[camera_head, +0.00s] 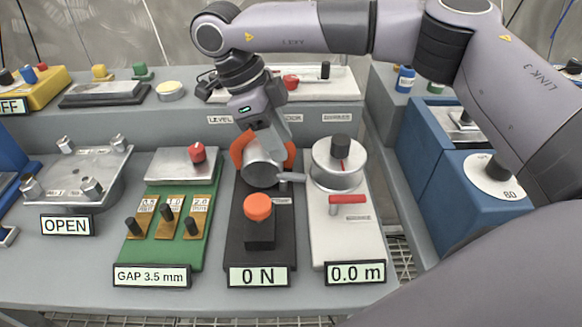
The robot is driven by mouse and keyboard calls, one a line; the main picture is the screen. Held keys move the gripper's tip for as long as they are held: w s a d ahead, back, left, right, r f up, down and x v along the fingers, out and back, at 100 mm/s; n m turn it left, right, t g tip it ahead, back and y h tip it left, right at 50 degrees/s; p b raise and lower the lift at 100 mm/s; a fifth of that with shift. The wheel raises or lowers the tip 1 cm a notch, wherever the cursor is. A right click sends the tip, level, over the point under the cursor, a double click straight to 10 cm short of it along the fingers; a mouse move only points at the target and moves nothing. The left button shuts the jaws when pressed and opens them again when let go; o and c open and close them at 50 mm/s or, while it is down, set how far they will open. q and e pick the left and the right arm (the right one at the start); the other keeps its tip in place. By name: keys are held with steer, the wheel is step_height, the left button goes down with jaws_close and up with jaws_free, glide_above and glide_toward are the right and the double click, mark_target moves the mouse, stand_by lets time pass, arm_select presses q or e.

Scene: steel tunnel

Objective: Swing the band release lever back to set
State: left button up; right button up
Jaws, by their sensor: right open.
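A metal drum (262,172) with an orange band (239,150) around its upper part sits on a black base behind the "0 N" sign (258,277). A short grey lever (291,178) sticks out to the right from beside the drum. A red-handled lever (348,199) lies on the white base to the right; I cannot tell from its label which lever is the band release. My right gripper (270,147) is open, pointing down over the drum and partly hiding the band. Contact with it is unclear. My left gripper is not in view.
An orange knob (257,207) stands in front of the drum. A silver dial with a black knob (340,160) stands to its right, above the "0.0 m" sign (355,273). A green panel with small levers (166,225) is at left. A raised shelf runs behind.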

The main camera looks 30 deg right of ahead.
mark_target(297, 175)
steer(key=x, duration=0.6)
steer(key=shift+s+f, duration=0.2)
steer(key=shift+f, duration=0.15)
jaws_close()
